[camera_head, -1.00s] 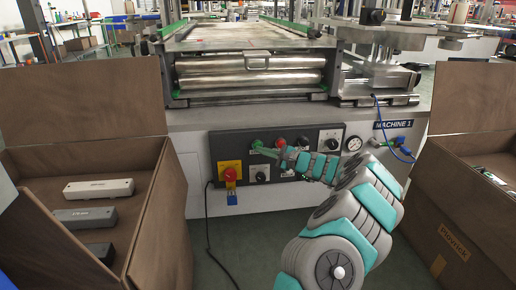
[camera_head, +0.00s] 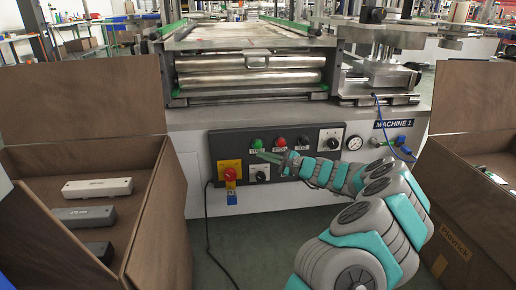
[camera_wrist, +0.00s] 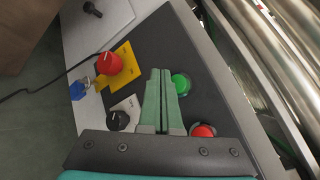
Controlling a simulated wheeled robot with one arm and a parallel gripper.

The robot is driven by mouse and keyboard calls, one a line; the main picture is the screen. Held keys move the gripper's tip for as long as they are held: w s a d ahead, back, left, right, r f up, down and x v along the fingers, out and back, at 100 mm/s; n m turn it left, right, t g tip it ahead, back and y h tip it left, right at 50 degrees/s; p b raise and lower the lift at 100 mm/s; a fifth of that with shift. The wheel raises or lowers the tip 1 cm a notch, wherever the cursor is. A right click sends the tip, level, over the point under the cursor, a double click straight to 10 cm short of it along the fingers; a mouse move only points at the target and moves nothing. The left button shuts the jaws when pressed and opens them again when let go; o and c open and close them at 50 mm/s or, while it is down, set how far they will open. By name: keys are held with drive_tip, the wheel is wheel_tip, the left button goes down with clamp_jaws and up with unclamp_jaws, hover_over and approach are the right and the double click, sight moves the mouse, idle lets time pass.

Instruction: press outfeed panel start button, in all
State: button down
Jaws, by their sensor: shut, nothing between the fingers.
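The dark control panel (camera_head: 220,150) is on the front of the machine. Its green button (camera_head: 256,143) sits at the upper left of a row, with a red button (camera_head: 279,141) to its right. My gripper (camera_head: 262,156) is shut and empty, with its fingertips just below the green button in the head view. In the wrist view the green button (camera_wrist: 181,84) shows uncovered right beside the shut green fingers (camera_wrist: 160,72). The red button (camera_wrist: 203,130) is partly hidden at the gripper's edge. I cannot tell how far the tips are from the panel face.
A red mushroom knob on a yellow plate (camera_head: 222,168), with a blue padlock (camera_head: 231,197), is at the panel's left. Dark dials (camera_head: 328,140) are nearby. Open cardboard boxes stand left (camera_head: 150,225) and right (camera_head: 455,210). A black cable hangs to the floor.

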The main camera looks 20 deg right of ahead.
drive_tip(key=shift+s+a, duration=0.2)
drive_tip(key=shift+s, duration=0.4)
drive_tip(key=shift+s+a, duration=0.15)
drive_tip(key=shift+s, duration=0.45)
